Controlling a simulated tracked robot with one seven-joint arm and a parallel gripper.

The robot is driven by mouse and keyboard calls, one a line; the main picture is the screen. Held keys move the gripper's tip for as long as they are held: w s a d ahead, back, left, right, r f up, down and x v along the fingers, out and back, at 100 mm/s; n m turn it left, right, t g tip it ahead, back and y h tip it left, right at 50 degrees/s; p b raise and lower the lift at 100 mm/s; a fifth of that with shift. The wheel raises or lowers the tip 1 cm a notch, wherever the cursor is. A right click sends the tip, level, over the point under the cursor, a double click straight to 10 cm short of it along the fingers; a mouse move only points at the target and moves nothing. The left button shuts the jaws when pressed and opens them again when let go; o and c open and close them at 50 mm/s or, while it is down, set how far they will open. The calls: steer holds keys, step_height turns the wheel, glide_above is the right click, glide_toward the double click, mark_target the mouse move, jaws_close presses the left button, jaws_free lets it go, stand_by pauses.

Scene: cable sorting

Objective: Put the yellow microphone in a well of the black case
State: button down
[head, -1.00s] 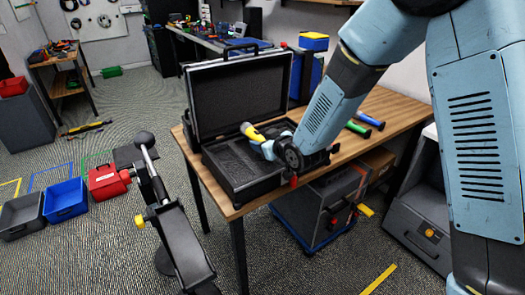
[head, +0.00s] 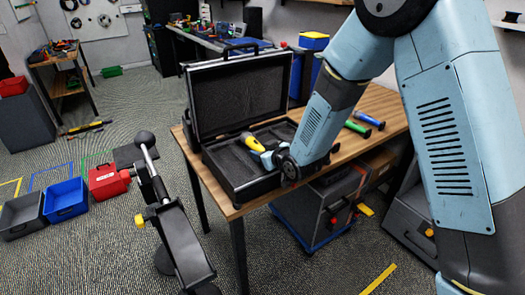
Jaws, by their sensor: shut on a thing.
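The black case (head: 217,165) stands open on the wooden table, its lid upright at the back and dark foam wells in its base. The yellow microphone (head: 251,142) is over the foam, near the middle of the base. My gripper (head: 262,153) is shut on it, reaching in from the right. The arm and gripper hide part of the case's right side and the microphone's near end.
A green microphone (head: 357,128) and a blue one (head: 370,120) lie on the table (head: 398,113) to the right of the case. The raised lid (head: 240,98) walls off the case's back. A grey cabinet (head: 318,195) stands under the table.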

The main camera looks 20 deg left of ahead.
steer(key=shift+f, duration=0.3)
steer(key=c, duration=0.6)
jaws_free()
steer(key=shift+o, duration=0.6)
steer(key=shift+s+a, duration=0.1)
steer(key=shift+s, duration=0.05)
steer(key=shift+a+r, duration=0.1)
steer(key=shift+r, duration=0.25)
steer(key=v, duration=1.2)
steer(key=shift+d+r, duration=0.2)
steer(key=shift+r, duration=0.05)
